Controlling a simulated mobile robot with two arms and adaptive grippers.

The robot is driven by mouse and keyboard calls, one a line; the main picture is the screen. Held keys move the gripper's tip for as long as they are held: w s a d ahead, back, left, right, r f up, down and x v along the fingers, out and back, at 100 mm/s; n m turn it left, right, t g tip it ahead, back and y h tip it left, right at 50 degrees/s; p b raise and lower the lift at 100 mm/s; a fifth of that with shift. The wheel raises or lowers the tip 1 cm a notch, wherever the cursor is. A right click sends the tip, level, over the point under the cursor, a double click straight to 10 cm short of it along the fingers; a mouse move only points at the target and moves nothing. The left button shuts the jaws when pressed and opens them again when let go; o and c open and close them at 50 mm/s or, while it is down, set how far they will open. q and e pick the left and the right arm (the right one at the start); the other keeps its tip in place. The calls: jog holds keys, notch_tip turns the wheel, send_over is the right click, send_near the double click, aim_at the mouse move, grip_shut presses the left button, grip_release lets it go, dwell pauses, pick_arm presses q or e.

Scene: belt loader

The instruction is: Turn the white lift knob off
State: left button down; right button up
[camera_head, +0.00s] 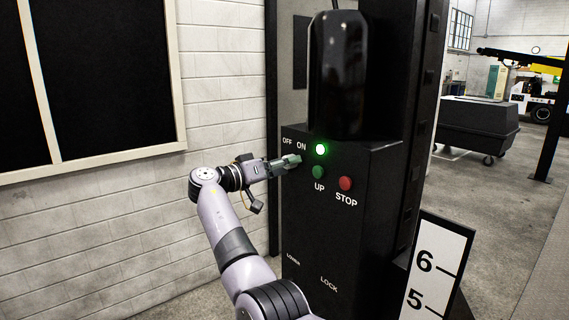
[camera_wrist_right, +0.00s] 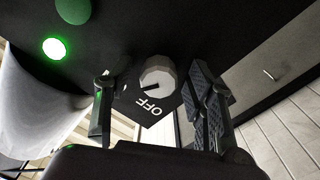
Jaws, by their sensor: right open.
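The white lift knob (camera_wrist_right: 157,73) shows in the right wrist view, between the two fingers of my right gripper (camera_wrist_right: 155,98). A dark mark runs across the knob's lower left part. The word OFF (camera_wrist_right: 149,107) is upside down just below it; ON is not readable there. The gripper is open, with a gap between each finger and the knob. In the head view my right gripper (camera_head: 286,162) is at the black control panel (camera_head: 330,235), under the OFF and ON labels, and it hides the knob. My left gripper is not in view.
A lit green lamp (camera_head: 320,149) sits right of ON. Below it are a green UP button (camera_head: 318,172) and a red STOP button (camera_head: 345,183), close to the gripper. A white height scale (camera_head: 437,270) stands at the lower right. A brick wall (camera_head: 110,215) is at the left.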

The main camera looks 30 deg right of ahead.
jog(key=shift+c, duration=0.4)
jog(key=c, duration=1.1)
jog(key=shift+n, duration=0.3)
jog(key=n+p, duration=0.2)
jog(key=n, duration=0.3)
jog(key=n+p, duration=0.2)
jog(key=n, duration=0.4)
jog(key=shift+s+r+p, duration=0.1)
jog(key=shift+r+p, duration=0.1)
jog(key=shift+p, duration=0.15)
jog(key=shift+n, duration=0.4)
